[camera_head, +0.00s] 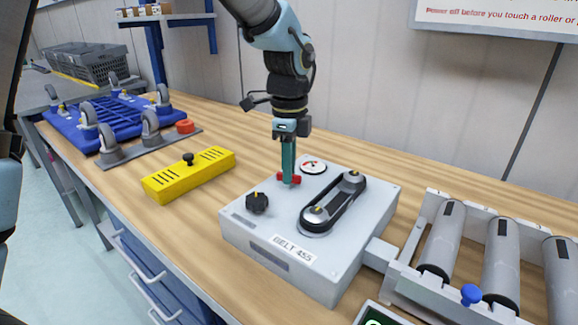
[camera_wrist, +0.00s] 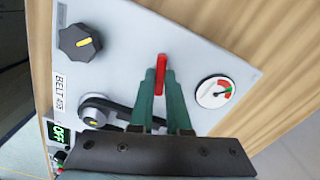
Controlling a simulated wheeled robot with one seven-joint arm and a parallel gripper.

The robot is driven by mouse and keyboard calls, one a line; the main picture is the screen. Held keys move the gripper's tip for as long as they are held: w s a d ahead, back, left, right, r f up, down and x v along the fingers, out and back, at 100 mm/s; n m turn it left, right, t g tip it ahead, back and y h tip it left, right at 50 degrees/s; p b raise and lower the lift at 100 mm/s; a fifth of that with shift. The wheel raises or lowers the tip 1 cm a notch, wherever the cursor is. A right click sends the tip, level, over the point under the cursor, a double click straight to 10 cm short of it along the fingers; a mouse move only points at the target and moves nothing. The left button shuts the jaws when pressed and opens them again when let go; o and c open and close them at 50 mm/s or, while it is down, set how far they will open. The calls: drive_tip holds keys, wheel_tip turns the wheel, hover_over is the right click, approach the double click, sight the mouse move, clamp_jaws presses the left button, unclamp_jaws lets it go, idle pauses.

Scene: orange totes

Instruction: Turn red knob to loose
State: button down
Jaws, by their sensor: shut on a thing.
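The red knob (camera_head: 297,179) is on top of the grey box (camera_head: 240,226) labelled BELT 455. It shows as a narrow red bar in the wrist view (camera_wrist: 161,66). My gripper (camera_head: 289,180) points down with its green fingers shut on the red knob, one on each side, in the wrist view (camera_wrist: 160,82). The fingers hide part of the knob. A round gauge (camera_head: 313,166) with red and green zones sits beside the knob; it also shows in the wrist view (camera_wrist: 214,92). I cannot read any loose or tight marking.
A black knob (camera_head: 257,203) with a yellow mark and a black belt on two pulleys (camera_head: 335,203) are also on the box. A yellow block (camera_head: 189,175) and blue wheeled frame (camera_head: 110,122) lie left. Rollers (camera_head: 500,262) stand right. A green display (camera_wrist: 57,133) reads OFF.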

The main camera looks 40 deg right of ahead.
drive_tip(key=n, duration=0.3)
drive_tip(key=shift+n, duration=0.4)
drive_tip(key=n, duration=0.3)
drive_tip(key=shift+p, duration=0.4)
drive_tip(key=n, duration=0.7)
drive_tip(key=shift+n, duration=0.3)
drive_tip(key=c, duration=0.9)
unclamp_jaws()
drive_tip(key=shift+r, duration=0.15)
wheel_tip(320, 180, up, 11)
drive_tip(key=shift+f+b, duration=0.2)
drive_tip(key=shift+b, duration=0.45)
